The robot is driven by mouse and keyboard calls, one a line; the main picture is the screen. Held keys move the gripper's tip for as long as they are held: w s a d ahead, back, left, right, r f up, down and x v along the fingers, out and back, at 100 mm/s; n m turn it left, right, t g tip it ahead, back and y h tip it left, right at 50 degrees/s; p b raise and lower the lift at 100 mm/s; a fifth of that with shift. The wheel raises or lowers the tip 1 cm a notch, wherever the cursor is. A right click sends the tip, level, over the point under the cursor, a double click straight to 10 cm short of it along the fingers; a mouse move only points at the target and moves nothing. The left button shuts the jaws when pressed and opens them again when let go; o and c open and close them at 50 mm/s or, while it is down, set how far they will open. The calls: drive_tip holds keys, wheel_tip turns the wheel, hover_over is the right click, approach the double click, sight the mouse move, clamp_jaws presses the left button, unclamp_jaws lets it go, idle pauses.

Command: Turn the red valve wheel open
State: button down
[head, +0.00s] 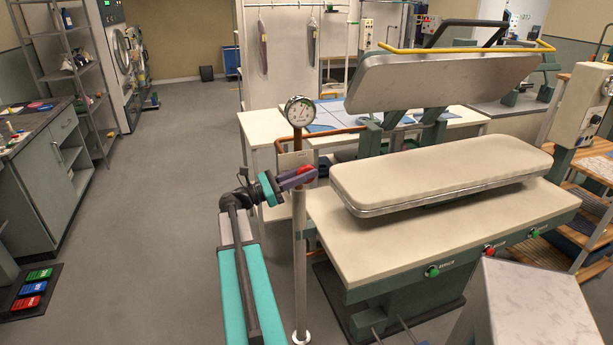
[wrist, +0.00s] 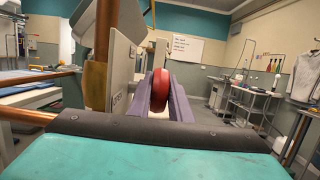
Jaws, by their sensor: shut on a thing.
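The red valve wheel (wrist: 159,91) sits between the two purple fingers of my gripper (wrist: 162,98) in the wrist view, seen edge-on. In the head view the wheel (head: 306,170) is a small red patch, mostly hidden by my gripper (head: 297,178). My gripper is shut on the wheel beside the upright post with the gauge. How far the wheel is turned cannot be told.
A round pressure gauge (head: 299,111) tops the post, and a copper pipe (head: 343,131) runs behind it. The pressing machine's padded board (head: 440,172) stands close on the right. The floor (head: 150,215) to the left is clear.

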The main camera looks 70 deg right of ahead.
drive_tip(key=shift+f+g+h+b, duration=0.2)
drive_tip(key=shift+g+h+b, duration=0.5)
drive_tip(key=shift+g+h, duration=0.15)
drive_tip(key=shift+r+g, duration=0.1)
drive_tip(key=shift+g, duration=0.15)
drive_tip(key=shift+w+h, duration=0.1)
drive_tip(key=shift+h, duration=0.15)
drive_tip(key=c, duration=1.6)
unclamp_jaws()
drive_tip(key=shift+a, duration=0.1)
